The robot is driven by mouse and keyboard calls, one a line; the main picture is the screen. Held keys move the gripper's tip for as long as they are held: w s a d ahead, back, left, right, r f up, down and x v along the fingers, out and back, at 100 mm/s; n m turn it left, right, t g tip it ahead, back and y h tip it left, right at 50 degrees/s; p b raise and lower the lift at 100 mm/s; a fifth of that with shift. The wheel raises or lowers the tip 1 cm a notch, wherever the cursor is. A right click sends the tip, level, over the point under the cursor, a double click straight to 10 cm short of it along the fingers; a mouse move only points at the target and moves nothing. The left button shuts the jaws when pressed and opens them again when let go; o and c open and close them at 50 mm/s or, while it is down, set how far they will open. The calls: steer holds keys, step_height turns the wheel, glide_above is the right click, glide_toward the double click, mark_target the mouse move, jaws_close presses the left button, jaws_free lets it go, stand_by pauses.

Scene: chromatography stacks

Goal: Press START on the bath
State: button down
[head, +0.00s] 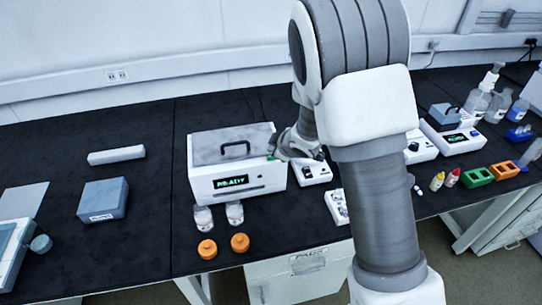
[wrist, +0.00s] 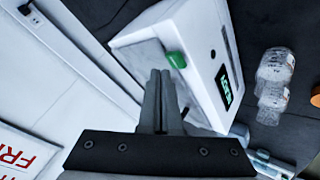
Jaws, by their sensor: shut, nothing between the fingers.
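The bath (head: 266,180) is a white box with a grey lid and black handle, standing on the dark bench left of my arm. Its front display reads READY in green. A green button (wrist: 176,60) sits on the bath near one edge in the wrist view; only a sliver of green shows beside my gripper in the head view. My gripper (wrist: 160,72) is shut and empty, its fingertips just short of the button in the picture. I cannot tell whether they touch. In the head view my gripper (head: 276,151) is at the bath's right end.
Two clear glass jars (head: 234,213) and two orange caps (head: 240,242) stand in front of the bath. A white device with a knob (head: 312,172) stands close on its right, partly behind my arm. The bench left of the bath has free room.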

steer(key=shift+f, duration=0.1)
steer(key=shift+f+b, duration=0.35)
steer(key=shift+b, duration=0.15)
steer(key=shift+f+b, duration=0.4)
stand_by(0.7)
steer(key=shift+r, duration=0.1)
steer(key=shift+r+p, duration=0.65)
steer(key=shift+r, duration=0.1)
step_height(320, 180, up, 5)
steer(key=p, duration=0.4)
stand_by(0.8)
